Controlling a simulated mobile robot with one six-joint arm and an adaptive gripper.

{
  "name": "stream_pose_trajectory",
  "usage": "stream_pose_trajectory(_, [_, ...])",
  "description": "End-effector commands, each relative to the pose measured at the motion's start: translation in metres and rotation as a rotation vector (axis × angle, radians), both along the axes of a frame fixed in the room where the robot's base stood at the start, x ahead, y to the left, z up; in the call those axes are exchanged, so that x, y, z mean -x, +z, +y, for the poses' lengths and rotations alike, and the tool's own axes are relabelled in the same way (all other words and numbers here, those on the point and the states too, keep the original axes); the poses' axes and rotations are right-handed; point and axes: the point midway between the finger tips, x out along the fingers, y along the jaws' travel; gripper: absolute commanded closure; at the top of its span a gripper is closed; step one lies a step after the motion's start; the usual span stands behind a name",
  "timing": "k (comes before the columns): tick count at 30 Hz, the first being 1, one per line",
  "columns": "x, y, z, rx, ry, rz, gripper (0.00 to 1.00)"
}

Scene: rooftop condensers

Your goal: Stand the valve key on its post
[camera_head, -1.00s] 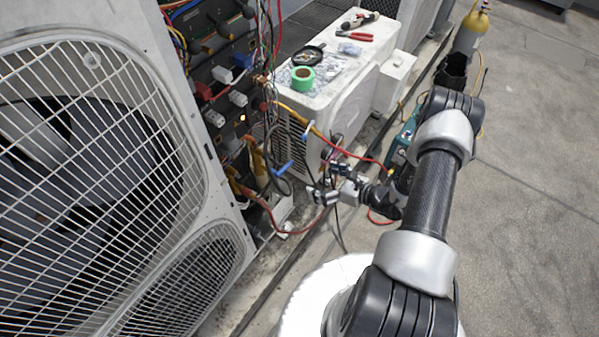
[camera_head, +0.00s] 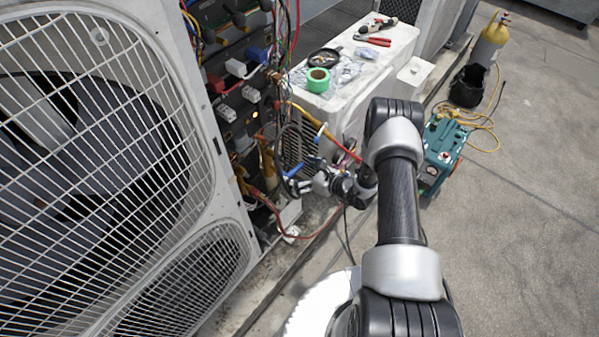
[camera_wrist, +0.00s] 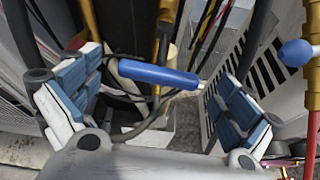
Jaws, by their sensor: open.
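A blue bar-shaped handle (camera_wrist: 160,75), which looks like the valve key, lies across the wrist view, tilted slightly down to the right. In the head view the blue handle (camera_head: 293,170) shows beside the copper pipes, just left of my gripper (camera_head: 309,184). In the wrist view my gripper (camera_wrist: 160,84) is open, with one finger on each side of the handle and a gap at both. Nothing is held. I cannot tell how the handle is supported, and I cannot make out the post.
A second blue knob (camera_wrist: 295,52) sits on a brass fitting at right. The open wiring panel (camera_head: 235,85) and loose cables crowd the gripper. A white condenser (camera_head: 350,100) stands behind, with green tape (camera_head: 318,80) on top.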

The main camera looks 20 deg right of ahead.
Motion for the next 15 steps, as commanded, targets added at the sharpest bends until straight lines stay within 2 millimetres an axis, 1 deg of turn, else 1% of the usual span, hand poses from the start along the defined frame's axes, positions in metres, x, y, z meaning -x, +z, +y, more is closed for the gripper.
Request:
stream_pose_trajectory(5, [0.0, 0.0001, 0.0001, 0.0, 0.0, 0.0, 0.02])
stream_pose_trajectory(6, [0.0001, 0.0, 0.0002, 0.0, 0.0, 0.0, 0.03])
stream_pose_trajectory(15, [0.0003, 0.0001, 0.0001, 0.0, 0.001, 0.0, 0.23])
